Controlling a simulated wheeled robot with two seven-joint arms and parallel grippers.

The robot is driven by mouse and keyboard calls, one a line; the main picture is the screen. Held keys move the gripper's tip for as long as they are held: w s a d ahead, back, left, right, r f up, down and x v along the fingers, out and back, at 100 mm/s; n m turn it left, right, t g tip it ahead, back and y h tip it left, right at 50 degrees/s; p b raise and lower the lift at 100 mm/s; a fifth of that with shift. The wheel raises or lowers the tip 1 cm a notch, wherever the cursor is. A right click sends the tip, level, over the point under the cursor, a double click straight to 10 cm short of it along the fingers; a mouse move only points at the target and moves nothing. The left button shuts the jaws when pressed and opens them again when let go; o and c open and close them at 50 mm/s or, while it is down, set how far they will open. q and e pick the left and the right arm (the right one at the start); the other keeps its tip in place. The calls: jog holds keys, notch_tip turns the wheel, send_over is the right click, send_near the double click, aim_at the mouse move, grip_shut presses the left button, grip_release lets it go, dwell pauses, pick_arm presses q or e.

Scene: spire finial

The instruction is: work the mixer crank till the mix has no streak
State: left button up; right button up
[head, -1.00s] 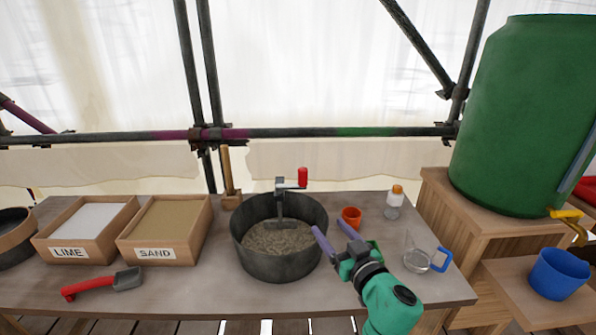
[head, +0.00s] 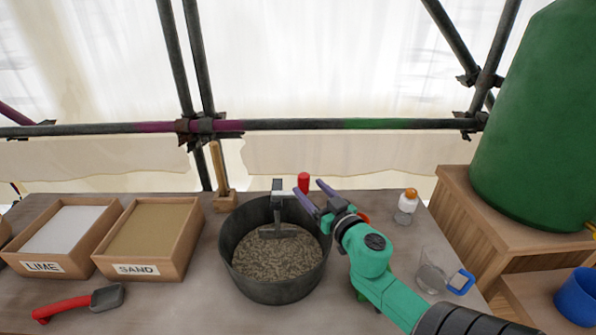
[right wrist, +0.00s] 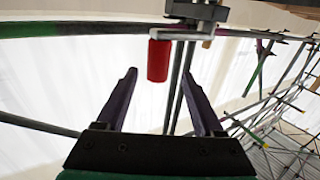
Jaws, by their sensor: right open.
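The mixer is a dark round tub (head: 243,277) with a grey paddle (head: 279,231) and post inside it. The mix (head: 277,258) is grey-brown and speckled; I cannot make out a clear streak. The crank's red handle (head: 303,181) stands upright at the tub's back right. In the right wrist view the red handle (right wrist: 158,60) shows beyond the fingertips, hanging from the grey crank arm (right wrist: 190,36). My right gripper (head: 309,194) is open and empty, with its fingers just short of the handle; it also shows in the right wrist view (right wrist: 162,92). My left gripper is not in view.
Boxes of lime (head: 64,229) and sand (head: 150,236) and a red-handled scoop (head: 80,302) lie left. An orange-capped bottle (head: 406,207), a clear jug (head: 432,274) and a mostly hidden orange cup (head: 364,217) are near my right arm. A green barrel (head: 540,130) stands right.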

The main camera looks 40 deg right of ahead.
jog(key=w+d, duration=0.1)
jog(key=w, duration=0.6)
jog(key=shift+w+d+f+p, duration=0.15)
jog(key=shift+w+d+p, duration=0.15)
jog(key=shift+w+p, duration=0.05)
grip_shut()
dwell(0.8)
